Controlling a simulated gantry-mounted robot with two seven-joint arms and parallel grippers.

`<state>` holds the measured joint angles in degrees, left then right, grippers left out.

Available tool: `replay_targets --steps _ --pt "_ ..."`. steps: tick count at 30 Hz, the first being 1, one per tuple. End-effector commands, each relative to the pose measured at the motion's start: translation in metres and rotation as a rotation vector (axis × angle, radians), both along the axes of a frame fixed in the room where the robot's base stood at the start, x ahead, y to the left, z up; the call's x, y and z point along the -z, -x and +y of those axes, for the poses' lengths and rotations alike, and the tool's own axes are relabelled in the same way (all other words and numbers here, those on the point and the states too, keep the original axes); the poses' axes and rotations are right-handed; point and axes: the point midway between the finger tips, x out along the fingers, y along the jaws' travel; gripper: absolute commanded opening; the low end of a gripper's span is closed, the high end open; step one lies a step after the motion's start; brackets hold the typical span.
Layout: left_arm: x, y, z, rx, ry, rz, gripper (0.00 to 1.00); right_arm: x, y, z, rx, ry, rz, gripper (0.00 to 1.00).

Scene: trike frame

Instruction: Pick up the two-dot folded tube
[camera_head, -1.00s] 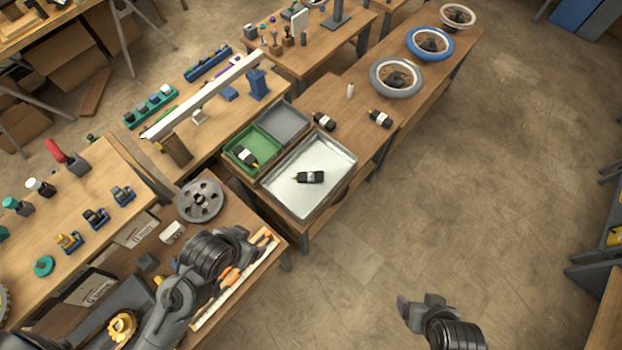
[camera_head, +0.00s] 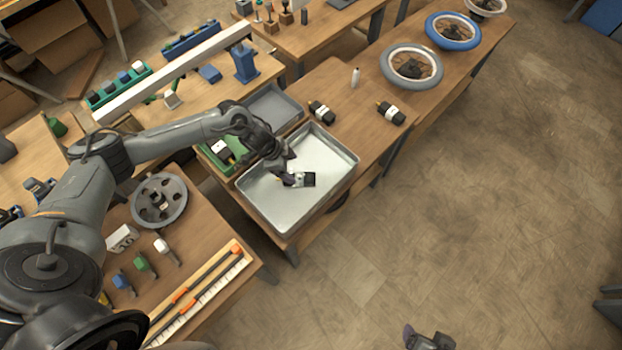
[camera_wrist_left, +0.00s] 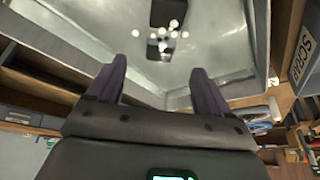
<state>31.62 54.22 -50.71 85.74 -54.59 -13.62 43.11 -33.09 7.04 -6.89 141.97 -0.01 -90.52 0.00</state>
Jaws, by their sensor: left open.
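A black tube with a white label (camera_head: 308,180) lies in the shallow metal tray (camera_head: 258,216). In the left wrist view the black tube (camera_wrist_left: 168,12) lies ahead of the fingers, with several pale round spots around its label. I cannot read its dot count. Similar tubes lie in the green bin (camera_head: 220,148) and on the table, one at its left (camera_head: 321,112) and one at its right (camera_head: 391,113). My left gripper (camera_head: 287,170) is open over the tray, close beside the tray's tube, its fingers (camera_wrist_left: 159,72) not around it. My right gripper (camera_head: 425,339) is at the bottom edge, partly cut off.
A grey bin (camera_head: 272,104) adjoins the green bin behind the tray. A small white bottle (camera_head: 355,77) stands on the table, with a grey-rimmed wheel (camera_head: 412,66) and a blue-rimmed wheel (camera_head: 453,31) beyond. A grey disc (camera_head: 160,201) lies on the near bench.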

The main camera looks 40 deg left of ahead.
Motion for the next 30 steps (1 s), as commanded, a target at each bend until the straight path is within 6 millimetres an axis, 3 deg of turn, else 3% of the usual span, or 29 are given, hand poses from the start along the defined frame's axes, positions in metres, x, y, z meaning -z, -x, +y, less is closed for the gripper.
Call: replay_targets --steps 1,5,12,22,30 --pt "0.005 -0.001 0.011 -0.012 -0.003 0.014 0.80 0.006 0.000 0.000 -0.001 0.001 0.000 0.80" --pt "0.015 -0.002 0.017 -0.026 0.001 0.037 0.80 0.009 0.000 0.000 -0.001 0.001 -0.001 0.80" --pt "0.044 -0.009 0.007 -0.026 0.002 0.036 0.80 0.013 0.001 0.000 0.000 0.000 0.001 0.80" --pt "0.063 -0.011 0.000 -0.025 0.001 0.035 0.80 0.014 0.001 0.000 0.002 -0.003 0.001 0.80" --pt "0.095 -0.013 -0.012 -0.024 0.002 0.035 0.80 0.019 0.001 0.002 0.005 -0.007 0.001 0.80"
